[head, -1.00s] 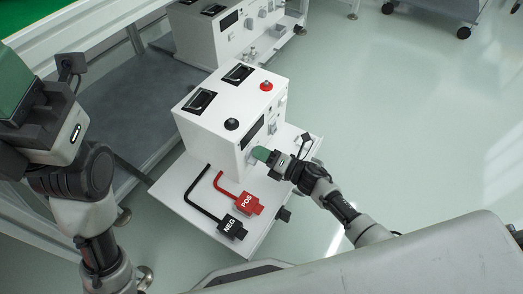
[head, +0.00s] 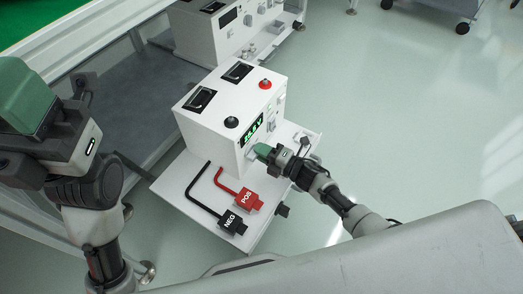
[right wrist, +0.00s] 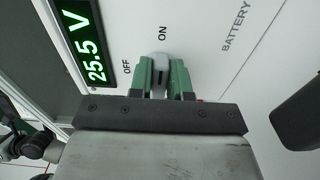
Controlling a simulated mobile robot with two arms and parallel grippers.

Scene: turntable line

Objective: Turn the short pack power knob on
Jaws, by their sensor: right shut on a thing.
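The white power pack (head: 215,125) stands on a white shelf, with a display on its front lit green (head: 252,130). In the right wrist view the display (right wrist: 82,40) reads 25.5 V. The grey power knob (right wrist: 161,60) sits by the OFF and ON labels. My right gripper (right wrist: 162,78) has its green fingers on both sides of the knob, shut on it. In the head view the right gripper (head: 263,150) is at the pack's front and hides the knob. My left gripper (head: 25,95) is at the far left, away from the pack; its fingertips cannot be made out.
A black NEG lead (head: 231,223) and a red POS lead (head: 248,199) lie on the shelf (head: 178,187) beside the pack. A second similar unit (head: 205,40) stands behind. The floor at the right is open.

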